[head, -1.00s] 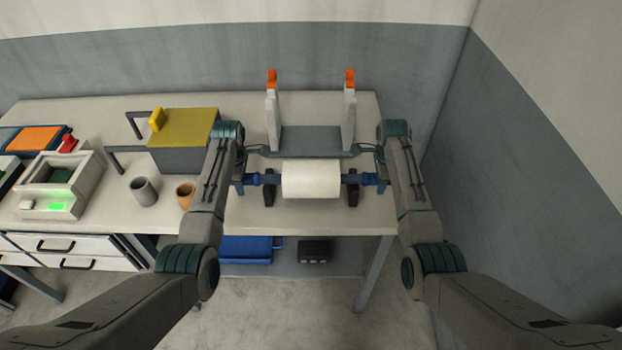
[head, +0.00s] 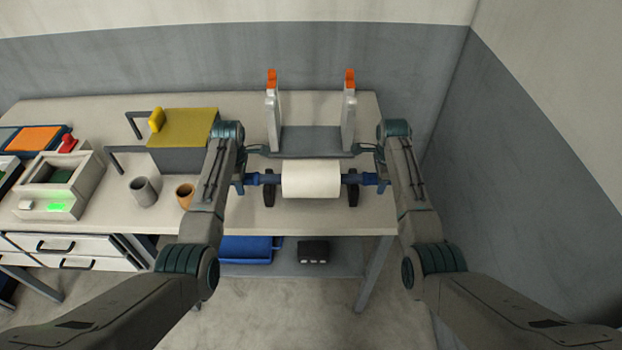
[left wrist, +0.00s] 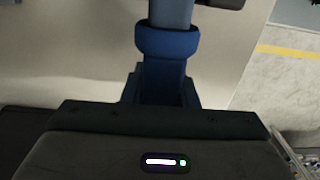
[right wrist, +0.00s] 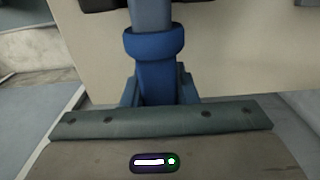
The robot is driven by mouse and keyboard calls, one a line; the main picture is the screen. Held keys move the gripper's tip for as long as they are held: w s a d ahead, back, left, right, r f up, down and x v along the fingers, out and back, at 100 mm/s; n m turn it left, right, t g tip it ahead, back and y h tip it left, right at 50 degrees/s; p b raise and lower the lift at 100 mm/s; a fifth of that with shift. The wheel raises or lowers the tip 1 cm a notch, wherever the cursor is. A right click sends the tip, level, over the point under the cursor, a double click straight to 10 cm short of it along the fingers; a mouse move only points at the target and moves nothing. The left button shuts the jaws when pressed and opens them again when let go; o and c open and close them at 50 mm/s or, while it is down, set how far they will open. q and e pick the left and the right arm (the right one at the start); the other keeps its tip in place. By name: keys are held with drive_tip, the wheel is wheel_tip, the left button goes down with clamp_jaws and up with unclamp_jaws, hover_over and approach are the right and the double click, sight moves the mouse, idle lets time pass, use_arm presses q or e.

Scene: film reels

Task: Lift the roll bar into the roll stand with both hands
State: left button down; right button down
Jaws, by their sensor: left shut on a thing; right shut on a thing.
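The roll bar is a blue bar (head: 268,179) through a white roll (head: 311,179), level near the table's front edge. My left gripper (head: 240,182) is shut on its left end, and the blue end with its collar (left wrist: 167,42) shows in the left wrist view. My right gripper (head: 383,182) is shut on its right end, and the blue collar (right wrist: 153,43) shows in the right wrist view. The roll stand (head: 311,140) is behind the roll, with a grey base and two pale uprights tipped orange. I cannot tell whether the bar touches the black supports beneath it.
Two black supports (head: 353,192) stand under the bar. A grey cup (head: 143,192) and a brown cup (head: 186,195) stand left of my left arm. A yellow-topped grey box (head: 185,130) is behind them. A grey wall (head: 540,180) is on the right.

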use_arm(q)
drive_tip(key=shift+w+r, duration=0.1)
drive_tip(key=shift+r, duration=0.1)
use_arm(e)
drive_tip(key=shift+w+r, duration=0.1)
drive_tip(key=shift+r, duration=0.1)
